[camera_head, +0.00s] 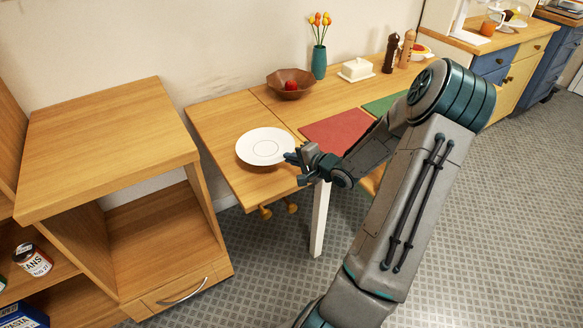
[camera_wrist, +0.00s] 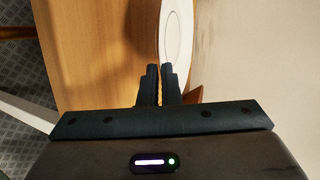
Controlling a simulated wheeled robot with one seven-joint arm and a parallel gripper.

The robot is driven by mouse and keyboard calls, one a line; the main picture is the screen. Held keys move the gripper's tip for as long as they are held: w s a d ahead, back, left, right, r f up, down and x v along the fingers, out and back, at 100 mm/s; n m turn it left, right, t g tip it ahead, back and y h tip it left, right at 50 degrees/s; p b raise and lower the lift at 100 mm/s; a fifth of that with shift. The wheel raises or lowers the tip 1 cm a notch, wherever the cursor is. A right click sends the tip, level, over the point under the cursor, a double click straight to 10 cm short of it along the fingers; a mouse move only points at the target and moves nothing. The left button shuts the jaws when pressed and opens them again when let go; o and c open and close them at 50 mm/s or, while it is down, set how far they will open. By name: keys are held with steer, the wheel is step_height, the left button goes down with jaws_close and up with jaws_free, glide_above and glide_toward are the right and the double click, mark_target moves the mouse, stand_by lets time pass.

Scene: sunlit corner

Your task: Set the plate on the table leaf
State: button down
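The white round plate (camera_head: 264,146) is close to level over the wooden table leaf (camera_head: 222,113), the left end section of the table. My gripper (camera_head: 291,158) comes in from the right at the plate's near right rim. In the wrist view, my gripper's fingers (camera_wrist: 161,78) are close together with the plate's rim (camera_wrist: 177,30) between their tips. A dark shadow on the leaf (camera_wrist: 110,60) lies apart from the plate, so the plate looks raised a little above the wood. The exact gap is hard to tell.
A brown bowl with a red fruit (camera_head: 289,84) stands behind the plate, near the wall. A teal vase (camera_head: 319,62), a butter dish (camera_head: 356,69) and a red placemat (camera_head: 338,131) are farther right. A wooden shelf unit (camera_head: 110,130) stands left of the leaf.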

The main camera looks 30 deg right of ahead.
mark_target(292, 174)
step_height(292, 174, down, 3)
steer(key=shift+f+b, duration=0.1)
steer(key=shift+b, duration=0.2)
steer(key=c, duration=1.9)
jaws_free()
steer(key=shift+c, duration=0.2)
